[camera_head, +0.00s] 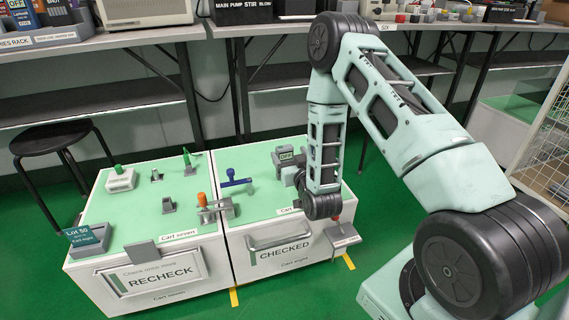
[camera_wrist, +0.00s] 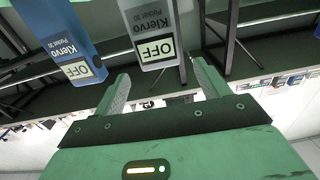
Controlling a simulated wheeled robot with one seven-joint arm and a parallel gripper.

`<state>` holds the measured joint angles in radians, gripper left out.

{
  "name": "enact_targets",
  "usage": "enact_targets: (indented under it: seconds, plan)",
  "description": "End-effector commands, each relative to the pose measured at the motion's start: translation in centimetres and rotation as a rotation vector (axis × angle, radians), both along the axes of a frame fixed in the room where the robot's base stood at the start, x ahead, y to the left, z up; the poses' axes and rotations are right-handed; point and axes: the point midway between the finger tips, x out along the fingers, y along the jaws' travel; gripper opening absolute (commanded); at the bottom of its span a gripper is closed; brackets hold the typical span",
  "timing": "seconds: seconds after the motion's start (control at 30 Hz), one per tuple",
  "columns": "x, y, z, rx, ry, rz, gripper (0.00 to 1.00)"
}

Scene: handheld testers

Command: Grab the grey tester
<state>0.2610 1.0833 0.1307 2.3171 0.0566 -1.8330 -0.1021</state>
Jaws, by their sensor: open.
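In the wrist view the grey tester (camera_wrist: 149,22) is at the top centre, with "Klervo Pocket 30" lettering and an OFF display. Its upper part is cut off by the frame. My gripper (camera_wrist: 160,72) is open and empty. Its two fingers are apart, one on each side of the tester's near end, with no contact visible. A blue tester (camera_wrist: 60,35) of the same make is left of it. In the head view my forearm hides most of my gripper.
The cart marked RECHECK (camera_head: 155,278) and the cart marked CHECKED (camera_head: 285,254) stand side by side, bearing small coloured-handled fixtures. Benches with equipment (camera_head: 140,40) line the back. A black stool (camera_head: 50,135) is at left and a wire rack (camera_head: 548,150) at right.

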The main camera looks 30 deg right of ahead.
Motion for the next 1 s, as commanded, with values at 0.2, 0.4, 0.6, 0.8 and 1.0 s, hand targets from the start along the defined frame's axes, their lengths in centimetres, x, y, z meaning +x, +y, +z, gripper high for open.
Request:
enact_targets:
  seconds: [0.2,0.4,0.6,0.8,1.0]
  plan:
    - [1.6,-0.4,-0.1,0.001,0.000,0.000,0.75]
    - [4.0,-1.0,-0.8,0.002,-0.006,-0.001,0.75]
    - [6.2,-1.5,-0.6,0.000,-0.002,-0.001,0.75]
    - [6.6,-1.6,-0.4,0.001,0.001,0.000,0.75]
    - [6.6,-1.6,-0.4,0.001,0.001,0.000,0.44]
